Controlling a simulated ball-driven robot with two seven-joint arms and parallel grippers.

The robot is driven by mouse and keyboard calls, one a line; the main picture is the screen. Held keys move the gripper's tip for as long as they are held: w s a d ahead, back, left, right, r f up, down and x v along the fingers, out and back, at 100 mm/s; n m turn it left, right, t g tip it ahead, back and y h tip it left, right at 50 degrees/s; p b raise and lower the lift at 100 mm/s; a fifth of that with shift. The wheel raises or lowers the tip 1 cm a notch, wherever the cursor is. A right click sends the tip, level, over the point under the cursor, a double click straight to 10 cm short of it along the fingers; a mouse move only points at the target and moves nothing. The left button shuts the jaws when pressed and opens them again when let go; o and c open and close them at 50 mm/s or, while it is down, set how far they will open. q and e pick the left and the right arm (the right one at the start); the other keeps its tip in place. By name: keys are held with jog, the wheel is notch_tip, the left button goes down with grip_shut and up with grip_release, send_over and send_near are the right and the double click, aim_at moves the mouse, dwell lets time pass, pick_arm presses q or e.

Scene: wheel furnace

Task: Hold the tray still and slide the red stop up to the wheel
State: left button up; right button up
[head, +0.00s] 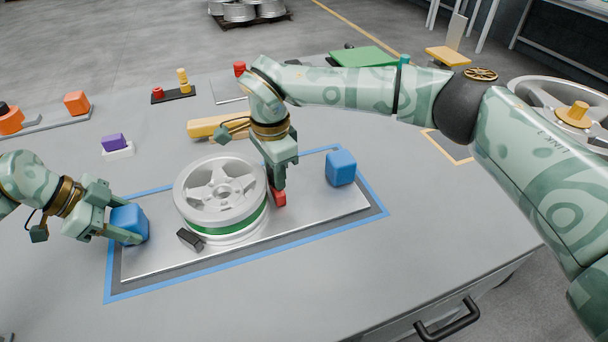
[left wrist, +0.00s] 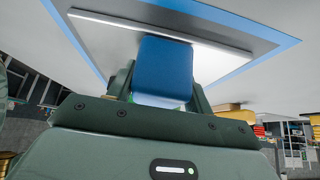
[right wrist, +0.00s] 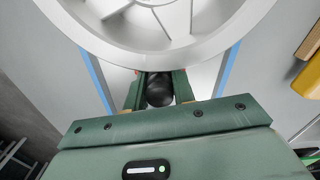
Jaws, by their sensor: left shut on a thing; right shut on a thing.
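The silver tray (head: 310,213) lies flat on the table inside a blue outline, with a blue block at each end. My left gripper (head: 126,224) is shut on the left blue block (head: 133,218), which fills its jaws in the left wrist view (left wrist: 163,72). The silver wheel (head: 221,190), with a green band, lies on the tray. The red stop (head: 280,198) is just right of the wheel; I cannot tell whether they touch. My right gripper (head: 277,184) is shut on the stop, with a dark round knob (right wrist: 159,90) between its fingers. The fingers hide much of the stop.
A black piece (head: 190,239) sits at the wheel's front left. The right blue block (head: 341,168) stands free. A yellow object (head: 208,127) lies behind the wheel. A purple-and-white block (head: 116,147) stands at the back left. The table in front of the tray is clear.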

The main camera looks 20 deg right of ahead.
pick_arm(q)
jog(key=shift+s+f, duration=0.2)
jog(key=shift+f, duration=0.1)
pick_arm(e)
jog(key=o, duration=1)
jog(key=shift+a, duration=0.1)
notch_tip(320, 180, up, 12)
pick_arm(q)
jog(key=o, duration=1.7)
jog(key=shift+w, duration=0.15)
jog(key=shift+c, duration=0.2)
jog(key=shift+r, duration=0.15)
jog(key=shift+r, duration=0.1)
